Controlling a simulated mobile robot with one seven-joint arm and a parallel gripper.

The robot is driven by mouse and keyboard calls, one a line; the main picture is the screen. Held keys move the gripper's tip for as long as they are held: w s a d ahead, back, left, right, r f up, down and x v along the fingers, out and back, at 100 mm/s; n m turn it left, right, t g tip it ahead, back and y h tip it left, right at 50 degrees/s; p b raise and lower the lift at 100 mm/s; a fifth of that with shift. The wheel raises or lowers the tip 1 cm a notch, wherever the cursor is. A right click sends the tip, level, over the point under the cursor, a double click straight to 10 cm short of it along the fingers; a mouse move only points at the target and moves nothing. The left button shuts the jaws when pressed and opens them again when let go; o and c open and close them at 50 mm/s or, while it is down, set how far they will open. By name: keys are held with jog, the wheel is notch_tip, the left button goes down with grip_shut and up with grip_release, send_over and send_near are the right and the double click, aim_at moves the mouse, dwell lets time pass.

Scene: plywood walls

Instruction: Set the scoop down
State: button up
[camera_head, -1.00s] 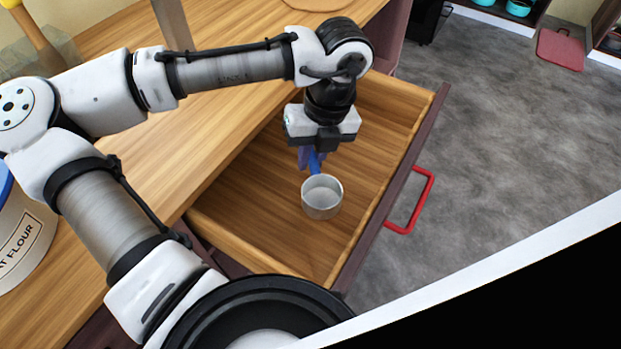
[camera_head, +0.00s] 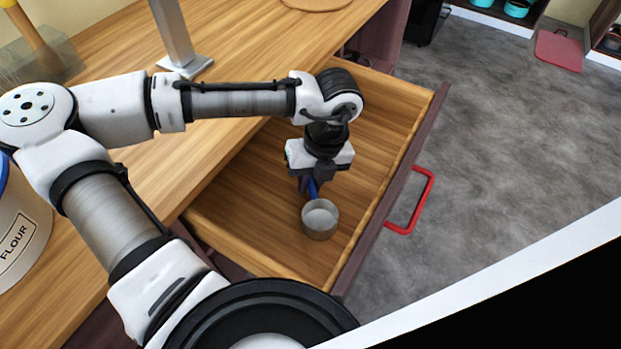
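The scoop (camera_head: 320,219) has a grey round cup and a blue handle. It is in the open wooden drawer (camera_head: 252,232), near the drawer's front right part. My gripper (camera_head: 313,187) points down into the drawer, with its dark fingers at the blue handle. The fingers appear shut on the handle, most of which they hide. The cup lies low in the drawer; I cannot tell whether it touches the drawer floor.
The drawer front has a red handle (camera_head: 411,203) over grey floor. The wooden counter (camera_head: 225,125) lies left of the drawer. A flour canister (camera_head: 22,225) stands at the left edge. A metal post (camera_head: 175,40) stands on the counter. The drawer floor around the scoop is bare.

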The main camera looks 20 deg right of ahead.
jog(key=o, duration=0.4)
notch_tip(320, 180, up, 12)
jog(key=d, duration=0.2)
jog(key=shift+d+p, duration=0.15)
jog(key=shift+p, duration=0.3)
jog(key=shift+s+r, duration=0.1)
